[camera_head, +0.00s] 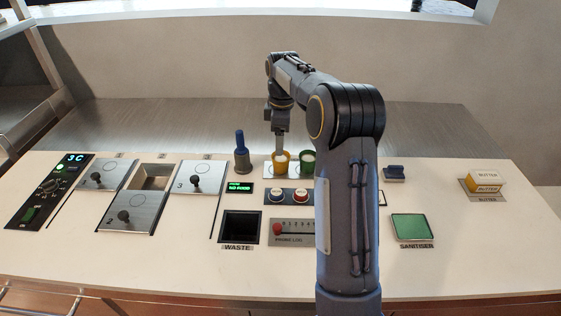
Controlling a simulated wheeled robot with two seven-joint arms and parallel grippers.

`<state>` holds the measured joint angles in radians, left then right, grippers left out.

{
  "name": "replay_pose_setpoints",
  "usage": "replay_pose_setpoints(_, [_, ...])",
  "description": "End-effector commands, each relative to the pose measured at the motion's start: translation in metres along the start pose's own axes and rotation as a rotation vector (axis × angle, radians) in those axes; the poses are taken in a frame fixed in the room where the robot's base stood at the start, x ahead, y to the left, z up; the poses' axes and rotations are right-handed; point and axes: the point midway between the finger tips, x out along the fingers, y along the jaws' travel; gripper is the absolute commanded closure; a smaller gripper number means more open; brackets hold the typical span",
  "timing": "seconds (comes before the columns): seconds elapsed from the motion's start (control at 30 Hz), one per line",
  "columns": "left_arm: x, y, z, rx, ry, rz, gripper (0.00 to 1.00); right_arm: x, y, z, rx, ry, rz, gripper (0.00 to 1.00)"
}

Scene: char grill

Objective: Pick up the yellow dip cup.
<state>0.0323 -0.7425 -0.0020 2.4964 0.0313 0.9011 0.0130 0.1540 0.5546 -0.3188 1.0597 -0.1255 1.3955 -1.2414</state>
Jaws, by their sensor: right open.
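The yellow dip cup (281,164) stands on a pale plate at the back middle of the counter. My right gripper (279,150) points down from above, its fingertips at the cup's rim. The fingers look narrow at this size, and I cannot tell whether they touch the cup. The gripper is open. A green cup (307,162) stands just right of the yellow one, partly hidden by my right arm. My left gripper is not in view.
A blue bottle-like thing (241,155) stands left of the cups. In front are two round buttons (277,196), a waste opening (240,228) and a probe log panel (290,238). A green sanitiser pad (412,227) and butter (486,181) lie right. My right arm hides part of the counter.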

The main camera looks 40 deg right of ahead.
Motion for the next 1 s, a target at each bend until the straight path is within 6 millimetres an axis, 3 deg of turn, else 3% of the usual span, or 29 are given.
replay_pose_setpoints(0.13, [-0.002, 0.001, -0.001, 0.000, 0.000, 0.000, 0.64, 0.010, 0.012, -0.001, -0.048, -0.032, -0.004, 0.30])
replay_pose_setpoints(0.7, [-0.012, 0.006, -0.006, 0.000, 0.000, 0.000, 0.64, 0.080, 0.014, 0.002, -0.054, -0.032, -0.006, 0.30])
replay_pose_setpoints(1.0, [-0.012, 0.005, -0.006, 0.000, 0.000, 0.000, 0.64, 0.085, 0.014, 0.003, -0.053, -0.031, -0.003, 0.31])
